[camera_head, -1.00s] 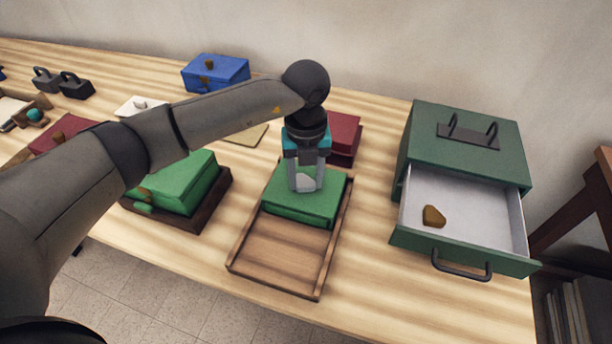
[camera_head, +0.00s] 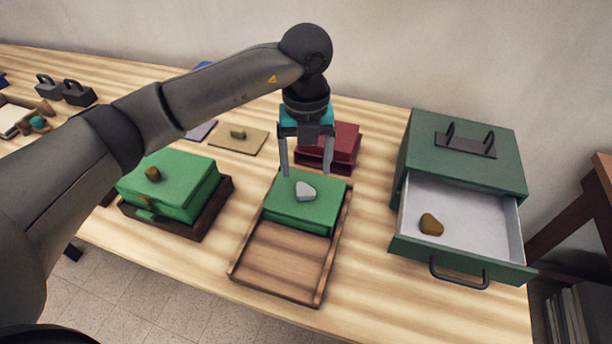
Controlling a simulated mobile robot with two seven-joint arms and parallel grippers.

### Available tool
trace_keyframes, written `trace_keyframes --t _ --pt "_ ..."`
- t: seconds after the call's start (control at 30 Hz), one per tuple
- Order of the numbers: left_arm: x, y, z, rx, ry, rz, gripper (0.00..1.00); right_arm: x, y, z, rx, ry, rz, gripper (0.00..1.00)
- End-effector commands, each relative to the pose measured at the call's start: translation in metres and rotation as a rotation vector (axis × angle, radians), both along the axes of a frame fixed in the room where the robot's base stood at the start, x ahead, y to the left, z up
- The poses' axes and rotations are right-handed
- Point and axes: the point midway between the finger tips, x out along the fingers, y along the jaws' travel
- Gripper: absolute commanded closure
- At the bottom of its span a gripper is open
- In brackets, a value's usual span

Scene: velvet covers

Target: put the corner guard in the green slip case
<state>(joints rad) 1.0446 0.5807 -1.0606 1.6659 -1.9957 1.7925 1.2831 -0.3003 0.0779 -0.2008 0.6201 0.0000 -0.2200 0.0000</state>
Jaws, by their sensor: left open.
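My left gripper (camera_head: 306,172) is open and empty, just above a green case (camera_head: 300,216) that sits in the back part of a wooden tray (camera_head: 262,272). A small light grey piece (camera_head: 305,191) is on top of this case, below the parted fingers. A brown, rounded-cornered piece (camera_head: 431,224) lies in the open drawer (camera_head: 465,215) of a dark green cabinet (camera_head: 465,150) at right. Another green case (camera_head: 172,182) with a brown knob stands in a dark tray at left. I cannot tell which piece is the corner guard or which case is the slip case. My right gripper is not in view.
A dark red box (camera_head: 337,147) stands behind the middle tray. Dark handled blocks (camera_head: 77,91) are at far left. The front of the wooden tray is empty.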

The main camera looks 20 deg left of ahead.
Motion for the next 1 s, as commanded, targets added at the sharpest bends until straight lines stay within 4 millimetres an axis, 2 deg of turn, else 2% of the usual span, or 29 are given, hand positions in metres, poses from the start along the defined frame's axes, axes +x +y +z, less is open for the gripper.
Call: trace_keyframes --t 0.03,0.1,0.3,1.0 --pt "0.001 0.0 0.013 0.0 -0.003 0.0 0.22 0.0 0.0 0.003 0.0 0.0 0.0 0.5" --pt "0.001 0.0 0.026 0.0 -0.003 0.001 0.22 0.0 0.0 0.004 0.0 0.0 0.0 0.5" --pt "0.0 0.0 0.048 0.0 0.0 0.0 0.22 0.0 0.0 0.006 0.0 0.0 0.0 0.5" --pt "0.0 0.0 0.052 0.001 0.001 0.001 0.22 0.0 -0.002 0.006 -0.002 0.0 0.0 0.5"
